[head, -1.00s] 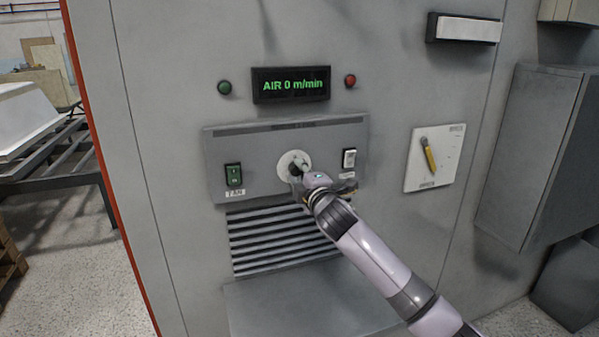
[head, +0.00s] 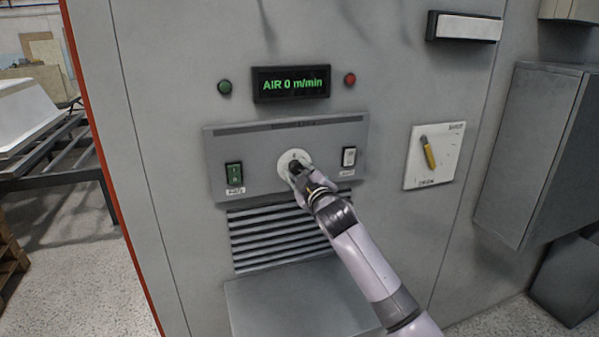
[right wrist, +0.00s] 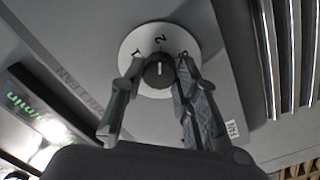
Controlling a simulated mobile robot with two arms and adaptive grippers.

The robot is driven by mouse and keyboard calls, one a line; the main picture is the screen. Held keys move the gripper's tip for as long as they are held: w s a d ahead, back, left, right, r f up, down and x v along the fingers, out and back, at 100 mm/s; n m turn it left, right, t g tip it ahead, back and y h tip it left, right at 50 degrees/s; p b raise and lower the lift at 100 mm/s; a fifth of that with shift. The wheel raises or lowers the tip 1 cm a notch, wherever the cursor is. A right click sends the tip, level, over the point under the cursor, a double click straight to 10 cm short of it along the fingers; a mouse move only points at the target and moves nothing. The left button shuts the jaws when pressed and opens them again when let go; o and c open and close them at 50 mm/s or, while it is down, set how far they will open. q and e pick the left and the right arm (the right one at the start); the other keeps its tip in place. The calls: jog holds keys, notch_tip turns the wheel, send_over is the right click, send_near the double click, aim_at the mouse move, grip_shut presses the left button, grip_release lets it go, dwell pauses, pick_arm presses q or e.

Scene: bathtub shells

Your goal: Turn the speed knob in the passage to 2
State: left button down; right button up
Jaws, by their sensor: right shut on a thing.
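The dark speed knob (right wrist: 160,71) sits on a round white dial (right wrist: 147,41) in the right wrist view. The white line on the knob points roughly to the numeral 2; a 1 is to its left. My right gripper (right wrist: 160,74) is shut on the knob, one finger on each side. In the head view the right gripper (head: 297,170) covers most of the knob, in front of the white dial (head: 286,158) on the grey control panel (head: 262,150). The display (head: 291,84) reads AIR 0 m/min. My left gripper is not in view.
A yellow lever (head: 429,154) is farther right. Vents (head: 265,239) and a grey ledge (head: 290,298) are below. A grey box (head: 530,150) juts out at right.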

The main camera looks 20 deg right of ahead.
jog(key=shift+f, duration=0.1)
dwell(0.3)
jog(key=o, duration=1.2)
jog(key=shift+c, duration=0.2)
jog(key=s, duration=1.2)
jog(key=shift+d, duration=0.2)
